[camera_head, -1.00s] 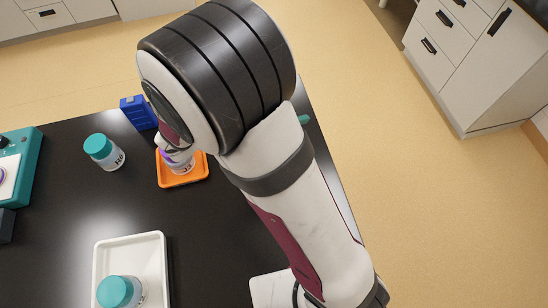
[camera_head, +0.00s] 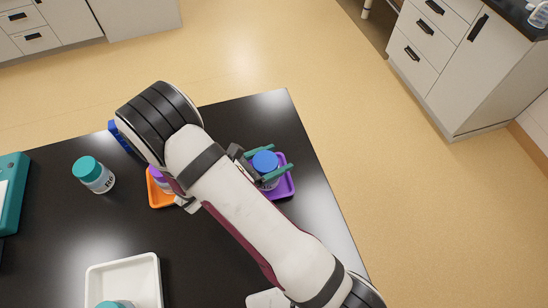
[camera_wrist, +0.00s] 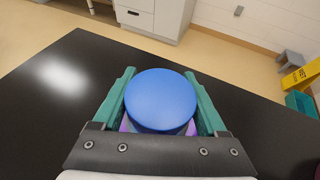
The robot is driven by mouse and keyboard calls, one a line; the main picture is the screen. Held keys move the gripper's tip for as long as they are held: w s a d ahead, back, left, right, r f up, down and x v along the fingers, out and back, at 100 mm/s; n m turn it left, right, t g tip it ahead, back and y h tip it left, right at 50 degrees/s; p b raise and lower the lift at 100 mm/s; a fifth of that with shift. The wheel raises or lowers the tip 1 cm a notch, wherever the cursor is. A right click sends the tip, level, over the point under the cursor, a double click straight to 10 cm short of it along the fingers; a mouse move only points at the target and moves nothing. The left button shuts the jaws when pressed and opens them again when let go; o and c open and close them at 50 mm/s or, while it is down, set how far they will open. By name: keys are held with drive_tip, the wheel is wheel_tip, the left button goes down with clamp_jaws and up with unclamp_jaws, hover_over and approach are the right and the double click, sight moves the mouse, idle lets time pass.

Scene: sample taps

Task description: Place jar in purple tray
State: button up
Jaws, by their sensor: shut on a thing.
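The jar with a blue lid (camera_head: 265,161) is upright between the green fingers of my gripper (camera_head: 267,168). In the wrist view the blue lid (camera_wrist: 160,98) fills the gap between the two fingers (camera_wrist: 160,104), and the gripper is shut on the jar. The purple tray (camera_head: 287,187) lies under the jar near the table's right edge. In the wrist view only slivers of purple show beside the jar. I cannot tell whether the jar's base touches the tray. My arm hides part of the tray's left side.
An orange tray (camera_head: 155,199) with a purple-lidded jar (camera_head: 156,173) stands left of my arm. A teal-lidded jar (camera_head: 93,174), a blue box (camera_head: 118,135) and a white tray (camera_head: 93,277) with another teal-lidded jar (camera_head: 116,304) are farther left. The table right of the purple tray is clear.

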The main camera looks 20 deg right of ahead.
sight(255, 168)
drive_tip(key=shift+f, duration=0.1)
drive_tip(key=o, duration=1.5)
drive_tip(key=shift+c, duration=0.2)
drive_tip(key=v, duration=1.1)
drive_tip(key=shift+a, duration=0.15)
drive_tip(key=s+d+r+m+g+y, duration=0.4)
drive_tip(key=s+d+r+m+g, duration=0.4)
drive_tip(key=m, duration=0.5)
drive_tip(key=s+a+r+m+t+y, duration=0.2)
drive_tip(key=s+m+y, duration=0.8)
drive_tip(key=m, duration=0.5)
wheel_tip(255, 168, up, 3)
drive_tip(key=shift+a+f+t, duration=0.15)
drive_tip(key=shift+a+t, duration=0.25)
drive_tip(key=shift+a, duration=0.3)
